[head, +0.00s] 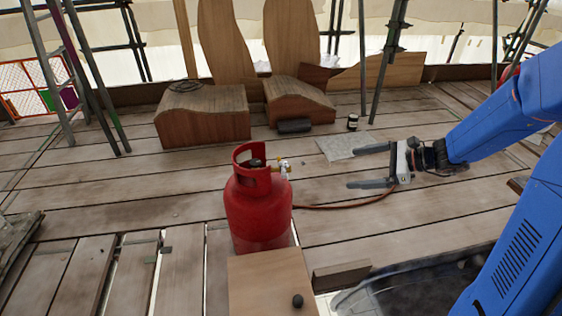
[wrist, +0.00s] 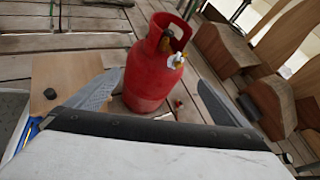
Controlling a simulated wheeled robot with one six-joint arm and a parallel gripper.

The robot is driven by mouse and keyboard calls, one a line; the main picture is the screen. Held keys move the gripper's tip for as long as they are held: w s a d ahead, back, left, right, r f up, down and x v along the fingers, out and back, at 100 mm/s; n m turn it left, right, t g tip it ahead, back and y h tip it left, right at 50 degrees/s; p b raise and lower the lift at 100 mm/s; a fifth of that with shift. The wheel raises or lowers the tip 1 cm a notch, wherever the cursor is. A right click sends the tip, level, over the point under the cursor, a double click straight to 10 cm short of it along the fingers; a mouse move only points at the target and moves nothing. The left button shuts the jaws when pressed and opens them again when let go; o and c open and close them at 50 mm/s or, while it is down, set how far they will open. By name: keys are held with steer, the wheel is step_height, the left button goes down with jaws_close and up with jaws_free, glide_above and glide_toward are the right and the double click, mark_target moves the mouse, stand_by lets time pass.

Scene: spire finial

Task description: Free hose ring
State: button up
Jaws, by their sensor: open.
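A red gas bottle (head: 259,208) stands upright on the planks in the middle of the head view. Its brass and white valve (head: 283,168) faces right; it also shows in the wrist view (wrist: 175,61). A thin reddish-brown hose (head: 345,205) runs from behind the bottle's right side along the planks towards my gripper (head: 350,167). A separate hose ring cannot be made out. My gripper is open and empty, right of the bottle and apart from it, its fingers pointing left. In the wrist view the bottle (wrist: 150,83) appears between and beyond the fingers.
A wooden board (head: 265,275) with a small dark knob-like object (head: 297,301) lies in front of the bottle. A grey slab (head: 340,147) and a dark jar (head: 352,122) are behind my gripper. Carved wooden blocks (head: 203,125) and scaffold poles stand at the back. Planks at left have gaps.

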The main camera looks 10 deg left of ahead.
steer(key=w+d+f+m+t, duration=0.2)
steer(key=w+f+m, duration=0.2)
steer(key=w, duration=0.2)
steer(key=x, duration=1)
steer(key=shift+a+r+y, duration=0.25)
steer(key=shift+r+y, duration=0.05)
steer(key=shift+r, duration=0.1)
steer(key=shift+w+d, duration=0.1)
steer(key=v, duration=1)
steer(key=s+r+n+g+h, duration=0.1)
steer(key=s+r+n, duration=0.25)
steer(key=s, duration=0.35)
steer(key=s+a+r+n+g+h, duration=0.1)
steer(key=s+r+n+g+h, duration=0.1)
steer(key=s+n, duration=0.4)
steer(key=s+r+n+g+h, duration=0.1)
steer(key=s+r+n, duration=0.2)
steer(key=s, duration=0.4)
steer(key=s+d+r+n+t+h, duration=0.3)
steer(key=s+d+n+h, duration=0.5)
steer(key=s, duration=0.8)
steer(key=d+r+n, duration=0.1)
steer(key=d+n, duration=0.1)
steer(key=d, duration=0.2)
steer(key=shift+s+d+h, duration=0.35)
steer(key=shift+h, duration=0.05)
